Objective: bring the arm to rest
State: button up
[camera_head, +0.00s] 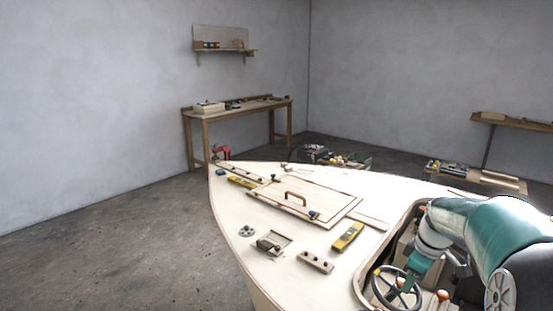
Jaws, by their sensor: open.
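My arm, teal and grey, reaches in from the right edge and bends down over the recess in the plywood hull (345,205). My gripper (411,280) is at its lower end, pointing down beside a dark handwheel (378,290) in the recess. It is open, and I see nothing held in it. The fingertips are small and partly lost against the wheel, so I cannot tell whether they touch it.
A hatch panel (325,200) with a brown handle lies on the deck. Near it are a yellow level (348,236), a wooden block with dark knobs (315,262) and small metal fittings (272,246). A workbench (240,106) stands against the back wall. Floor at left is clear.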

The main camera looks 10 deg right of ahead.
jog(key=s+a+r+m+h, duration=0.1)
jog(key=a+r, duration=0.1)
jog(key=a, duration=0.2)
jog(key=s+a+r+m, duration=0.1)
jog(key=s+a+r, duration=0.15)
jog(key=a, duration=0.25)
jog(key=s+a+r+m+t, duration=0.2)
jog(key=s+a+m, duration=0.3)
jog(key=s+a, duration=1)
jog(key=shift+s+a+r+t, duration=0.15)
jog(key=shift+a+r+t, duration=0.05)
jog(key=shift+a+t, duration=0.65)
